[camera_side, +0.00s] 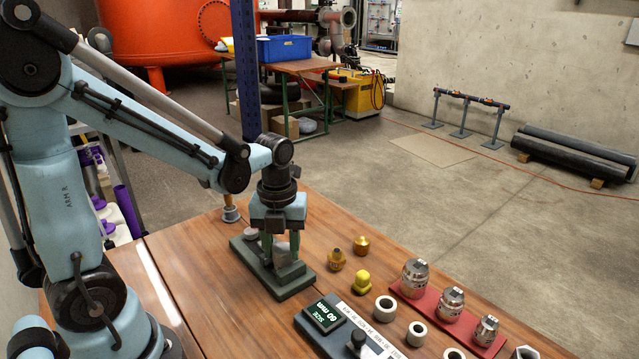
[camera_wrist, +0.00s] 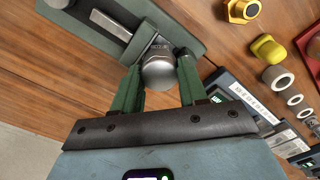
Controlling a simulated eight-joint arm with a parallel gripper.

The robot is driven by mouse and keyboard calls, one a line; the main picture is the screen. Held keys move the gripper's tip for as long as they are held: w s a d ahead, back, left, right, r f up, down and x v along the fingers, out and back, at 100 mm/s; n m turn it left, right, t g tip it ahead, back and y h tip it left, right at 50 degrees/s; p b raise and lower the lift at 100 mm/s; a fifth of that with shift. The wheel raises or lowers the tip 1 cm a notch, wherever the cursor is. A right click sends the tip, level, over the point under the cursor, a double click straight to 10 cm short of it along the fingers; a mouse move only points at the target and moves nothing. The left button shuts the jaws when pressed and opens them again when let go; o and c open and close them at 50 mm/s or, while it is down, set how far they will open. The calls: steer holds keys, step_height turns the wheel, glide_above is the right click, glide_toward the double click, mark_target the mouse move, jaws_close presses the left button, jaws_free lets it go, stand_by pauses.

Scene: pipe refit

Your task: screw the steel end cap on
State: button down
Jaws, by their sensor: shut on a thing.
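The steel end cap (camera_wrist: 159,74) is a round, shiny grey piece between the two green fingers of my gripper (camera_wrist: 161,62) in the wrist view. My gripper is shut on it. In the side view my gripper (camera_side: 274,236) points down over a dark green fixture (camera_side: 291,285) on the wooden table, and the cap (camera_side: 282,250) shows partly between the fingers. The fixture also shows in the wrist view (camera_wrist: 188,22), with a grey metal bar on it close to the cap. What lies under the cap is hidden, so I cannot tell how it sits on a thread.
Brass fittings (camera_side: 336,260), a yellow fitting (camera_side: 362,283) and pale rings (camera_side: 385,308) stand right of the fixture. Several steel fittings stand on a red tray (camera_side: 403,289). A dark gauge box (camera_side: 318,322) is in front. A brass-and-grey piece (camera_side: 230,209) stands behind.

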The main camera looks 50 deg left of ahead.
steer(key=m, duration=0.6)
steer(key=c, duration=0.8)
jaws_free()
steer(key=n, duration=0.4)
steer(key=shift+w+n, duration=0.1)
steer(key=shift+n, duration=1)
